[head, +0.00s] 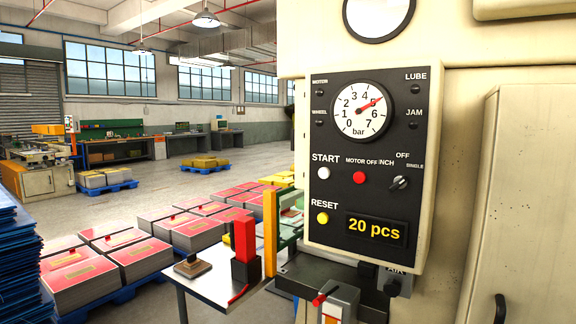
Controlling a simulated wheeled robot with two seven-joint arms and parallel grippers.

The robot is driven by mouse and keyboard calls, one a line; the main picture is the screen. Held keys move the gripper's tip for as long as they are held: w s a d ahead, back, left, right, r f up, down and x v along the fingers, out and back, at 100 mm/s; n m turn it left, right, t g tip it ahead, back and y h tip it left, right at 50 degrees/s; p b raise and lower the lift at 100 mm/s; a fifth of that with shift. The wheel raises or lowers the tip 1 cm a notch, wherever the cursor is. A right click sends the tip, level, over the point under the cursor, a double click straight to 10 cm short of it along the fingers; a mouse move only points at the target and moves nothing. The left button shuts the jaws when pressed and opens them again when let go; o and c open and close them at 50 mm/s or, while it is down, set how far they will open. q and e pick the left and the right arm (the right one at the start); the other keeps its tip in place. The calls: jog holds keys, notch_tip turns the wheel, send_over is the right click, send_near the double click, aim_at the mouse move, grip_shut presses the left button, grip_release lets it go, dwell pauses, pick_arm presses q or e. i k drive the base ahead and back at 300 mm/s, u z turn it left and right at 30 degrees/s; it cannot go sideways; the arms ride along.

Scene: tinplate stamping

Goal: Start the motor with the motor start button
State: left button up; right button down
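The motor start button is the white round button (323,173) under the label START, on the left of the black control panel (340,270). The red button (359,177) labelled MOTOR OFF is just to its right. The yellow button (322,218) by RESET is below it. The lamp (320,91) labelled MOTOR at the panel's upper left looks dark. Nothing covers the white button, and nothing touches it. Neither of my grippers shows in the head view.
A pressure gauge (361,111) reads about 5 bar. A selector knob (399,183) and a 20 pcs display (376,230) share the panel. Below are a small table (205,287), a red-and-black block (245,255) and a red-handled valve (326,293). Space before the panel looks clear.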

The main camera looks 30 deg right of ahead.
aim_at(324, 173)
jog(key=i, duration=2.9)
jog(key=u, duration=0.7)
